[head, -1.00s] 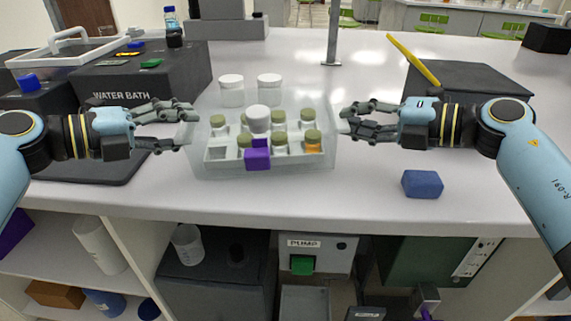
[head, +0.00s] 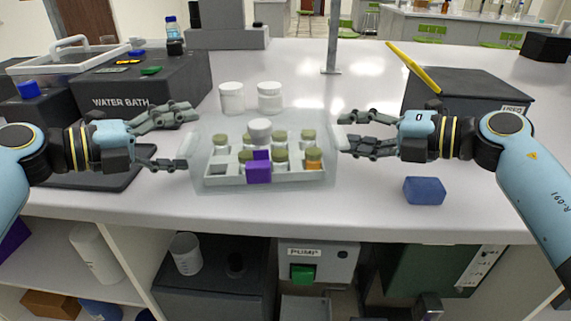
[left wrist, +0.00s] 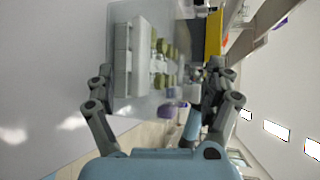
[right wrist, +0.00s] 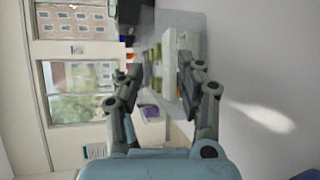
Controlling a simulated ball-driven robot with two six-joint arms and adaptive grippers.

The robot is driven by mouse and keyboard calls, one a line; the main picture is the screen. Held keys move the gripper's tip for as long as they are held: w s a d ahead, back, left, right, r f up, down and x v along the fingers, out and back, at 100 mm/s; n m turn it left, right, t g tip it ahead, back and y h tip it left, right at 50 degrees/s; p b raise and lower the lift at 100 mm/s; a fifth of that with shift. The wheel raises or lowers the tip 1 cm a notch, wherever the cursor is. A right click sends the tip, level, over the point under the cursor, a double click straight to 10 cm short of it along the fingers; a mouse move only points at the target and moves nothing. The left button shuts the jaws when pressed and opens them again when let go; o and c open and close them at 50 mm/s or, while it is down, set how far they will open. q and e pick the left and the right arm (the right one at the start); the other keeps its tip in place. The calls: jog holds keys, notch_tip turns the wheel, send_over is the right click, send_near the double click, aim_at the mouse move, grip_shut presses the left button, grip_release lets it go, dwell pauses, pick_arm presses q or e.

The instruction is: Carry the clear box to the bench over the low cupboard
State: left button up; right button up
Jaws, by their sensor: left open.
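The clear box (head: 208,178) stands on the bench (head: 480,160) between my two grippers. It holds a pale rack with several olive-capped vials, a white-capped one, an orange one and a purple block (head: 258,172). My left gripper (head: 191,136) is open at the box's left side, its fingers spread wide around the pale left handle (head: 185,146). My right gripper (head: 345,130) is at the right side by the other handle (head: 339,138), its fingers apart. The box also shows ahead of the fingers in the left wrist view (left wrist: 122,60) and right wrist view (right wrist: 190,42).
Two white jars (head: 270,98) stand just behind the box. The water bath (head: 140,95) is at the left, a dark box with a yellow object (head: 425,75) at the right. A blue block (head: 424,190) lies near the front edge, over the low cupboard with the pump (head: 315,262).

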pick_arm(q)
jog(key=v, duration=1.2)
jog(key=shift+f, duration=0.1)
pick_arm(e)
jog(key=o, duration=0.9)
jog(key=shift+c, duration=0.2)
jog(key=v, duration=1.2)
